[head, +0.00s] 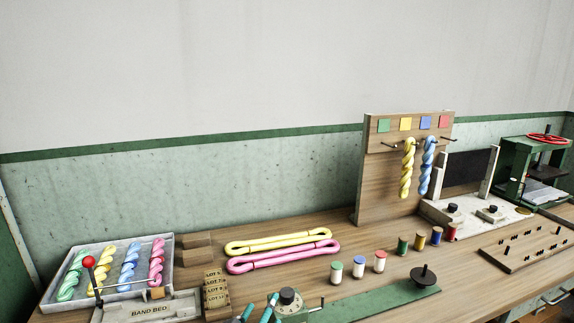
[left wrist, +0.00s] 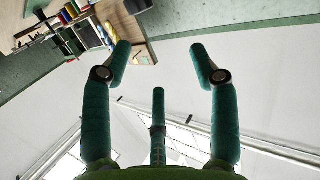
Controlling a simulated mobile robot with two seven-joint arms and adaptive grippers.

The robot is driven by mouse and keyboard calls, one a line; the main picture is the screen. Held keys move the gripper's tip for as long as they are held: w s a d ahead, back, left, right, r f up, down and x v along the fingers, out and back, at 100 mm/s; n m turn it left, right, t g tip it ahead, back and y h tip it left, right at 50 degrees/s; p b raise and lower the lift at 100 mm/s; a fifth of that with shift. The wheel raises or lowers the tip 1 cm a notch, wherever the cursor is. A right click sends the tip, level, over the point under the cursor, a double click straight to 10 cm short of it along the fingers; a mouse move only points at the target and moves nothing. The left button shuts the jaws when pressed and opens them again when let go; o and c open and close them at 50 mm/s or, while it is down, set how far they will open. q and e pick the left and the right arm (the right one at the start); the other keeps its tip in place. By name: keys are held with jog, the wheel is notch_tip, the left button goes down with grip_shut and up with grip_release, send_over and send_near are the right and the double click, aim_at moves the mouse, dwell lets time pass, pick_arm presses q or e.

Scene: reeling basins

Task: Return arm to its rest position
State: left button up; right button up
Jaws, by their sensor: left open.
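My left gripper (left wrist: 162,64) is open and empty in the left wrist view, its teal fingers spread wide apart. Teal fingertips (head: 257,309), which look like the same gripper, show at the bottom edge of the head view, just left of the black dial (head: 288,299). The rest of that arm is out of the picture. The left wrist view looks past the fingers at pale wall and bright panels, with the workbench (left wrist: 75,14) tilted at its upper left. My right gripper is in neither view.
A band bed tray (head: 172,254) with several twisted skeins and a red-knobbed lever (head: 89,262) stands left. Yellow (head: 280,241) and pink (head: 283,257) hanks lie mid-bench. Several spools (head: 403,244) stand right of them. A peg board (head: 374,179) holds yellow and blue skeins. A green press (head: 515,167) stands far right.

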pick_arm(q)
jog(key=s+a+f+g+y, duration=0.3)
jog(key=s+a+f+g, duration=0.3)
jog(key=s+a+f, duration=0.5)
jog(key=s+a+f+g, duration=0.2)
jog(key=s+f+g, duration=0.15)
jog(key=s, duration=0.55)
jog(key=s+a+f+g, duration=0.25)
jog(key=s+f, duration=0.25)
jog(key=s, duration=0.4)
notch_tip(320, 180, down, 29)
jog(key=s+g+b, duration=0.2)
jog(key=s+b, duration=0.1)
jog(key=b, duration=0.2)
jog(key=s+a+f+y+b, duration=0.1)
jog(key=s+a+f+b, duration=0.1)
jog(key=s+f, duration=1.2)
jog(key=shift+s+f+m+g+b, duration=0.3)
jog(key=shift+f+m+g+b, duration=0.1)
jog(key=shift+f+b, duration=0.3)
jog(key=shift+a, duration=0.1)
